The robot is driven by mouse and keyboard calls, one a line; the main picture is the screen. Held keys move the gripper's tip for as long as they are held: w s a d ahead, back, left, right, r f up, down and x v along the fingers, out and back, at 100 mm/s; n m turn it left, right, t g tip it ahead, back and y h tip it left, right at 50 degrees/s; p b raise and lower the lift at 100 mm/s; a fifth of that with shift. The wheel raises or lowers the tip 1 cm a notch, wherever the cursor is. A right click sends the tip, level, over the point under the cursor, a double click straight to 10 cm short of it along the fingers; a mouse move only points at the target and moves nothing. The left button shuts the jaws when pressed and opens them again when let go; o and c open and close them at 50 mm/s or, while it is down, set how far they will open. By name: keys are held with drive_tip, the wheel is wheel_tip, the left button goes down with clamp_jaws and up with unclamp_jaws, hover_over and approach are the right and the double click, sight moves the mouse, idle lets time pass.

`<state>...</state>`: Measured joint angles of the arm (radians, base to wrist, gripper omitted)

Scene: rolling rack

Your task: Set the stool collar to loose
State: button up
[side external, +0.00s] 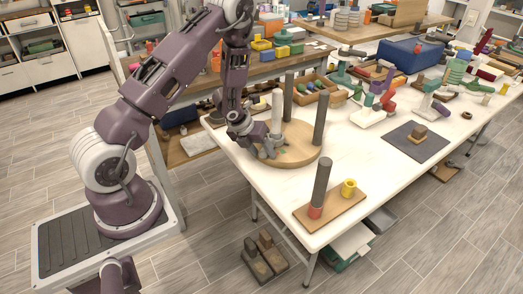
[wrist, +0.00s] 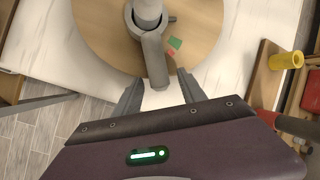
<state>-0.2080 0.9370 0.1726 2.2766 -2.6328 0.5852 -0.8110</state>
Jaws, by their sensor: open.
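The stool shows as a round wooden disc (side external: 300,155) lying flat on the white table, with a pale post (side external: 277,105) and dark posts standing up from it. In the wrist view, a grey collar (wrist: 132,22) rings the pale post (wrist: 147,10). A grey lever (wrist: 154,55) sticks out from the collar toward my gripper (wrist: 158,80). A green mark and a red mark (wrist: 172,45) lie on the disc right of the lever. My gripper (side external: 264,147) is open, with its fingers on either side of the lever's near end. I cannot tell whether they touch it.
A wooden board (side external: 330,207) with a dark post in a red ring and a yellow ring (side external: 349,188) stands at the front right. Dark posts (side external: 320,118) rise close to my gripper. A wooden tray of parts (side external: 315,95) lies behind.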

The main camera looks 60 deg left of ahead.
drive_tip(key=v, duration=0.7)
drive_tip(key=w+d+r+m+t+h, duration=0.2)
drive_tip(key=w+d+r+m+h, duration=0.25)
drive_tip(key=d+r+m, duration=0.85)
drive_tip(key=s+d+r+m+g+h, duration=0.1)
drive_tip(key=s+d+r+m, duration=0.2)
drive_tip(key=d+r+m, duration=0.2)
drive_tip(key=s+d+r+m+h, duration=0.1)
drive_tip(key=s+d+r+m, duration=0.3)
drive_tip(key=d+r+m, duration=0.15)
drive_tip(key=s+d+r+m+g+y, duration=0.2)
drive_tip(key=s+m, duration=0.9)
drive_tip(key=s, duration=0.1)
drive_tip(key=s+a+m+t+y, duration=0.1)
drive_tip(key=s+a+m+y, duration=0.3)
drive_tip(key=s+a+m, duration=0.2)
drive_tip(key=shift+s+a+f+m, duration=0.35)
drive_tip(key=shift+s+m, duration=0.3)
drive_tip(key=shift+m, duration=0.5)
